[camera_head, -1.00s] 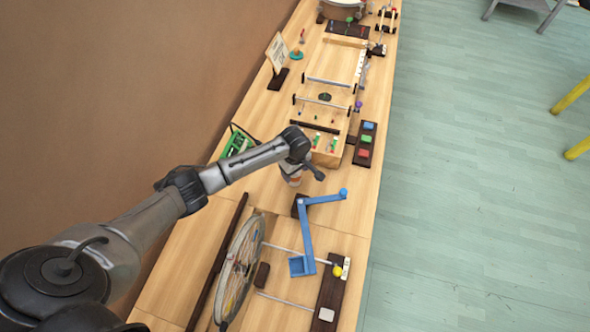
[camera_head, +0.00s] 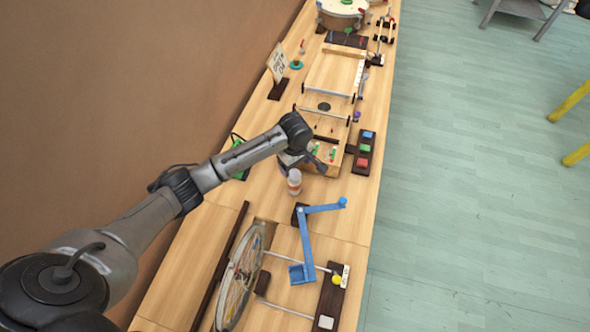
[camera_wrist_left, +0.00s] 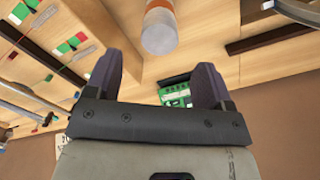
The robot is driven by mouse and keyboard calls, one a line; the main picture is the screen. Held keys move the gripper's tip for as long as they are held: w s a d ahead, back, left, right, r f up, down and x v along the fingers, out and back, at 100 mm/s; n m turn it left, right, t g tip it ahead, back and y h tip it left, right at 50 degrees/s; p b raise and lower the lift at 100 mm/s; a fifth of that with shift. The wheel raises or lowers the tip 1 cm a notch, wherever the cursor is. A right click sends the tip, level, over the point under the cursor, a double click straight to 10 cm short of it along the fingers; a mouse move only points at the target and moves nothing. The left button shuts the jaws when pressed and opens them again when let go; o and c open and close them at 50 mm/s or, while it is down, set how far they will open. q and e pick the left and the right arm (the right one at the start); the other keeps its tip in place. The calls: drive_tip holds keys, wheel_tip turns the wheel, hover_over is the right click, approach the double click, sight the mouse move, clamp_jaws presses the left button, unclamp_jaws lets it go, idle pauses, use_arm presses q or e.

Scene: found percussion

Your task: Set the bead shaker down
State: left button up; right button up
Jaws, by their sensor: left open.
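The bead shaker (camera_head: 294,182) is a small pale cylinder with an orange band. It appears to stand upright on the wooden bench, between the blue crank and the wooden board. In the left wrist view the shaker (camera_wrist_left: 160,32) shows beyond the fingertips, with its pale end toward the camera. My left gripper (camera_wrist_left: 157,72) is open, with nothing between its dark fingers. In the head view the gripper (camera_head: 305,160) is just above and behind the shaker, partly hidden by its own wrist. My right gripper is not in view.
A blue crank arm (camera_head: 307,240) and a spoked wheel (camera_head: 238,280) are nearer on the bench. A dark block with coloured buttons (camera_head: 365,152) lies to the right. A green circuit board (camera_wrist_left: 176,95) shows between the fingers. Bare bench (camera_head: 222,212) lies left of the shaker.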

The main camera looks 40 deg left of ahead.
use_arm(q)
drive_tip(key=shift+r, duration=1.2)
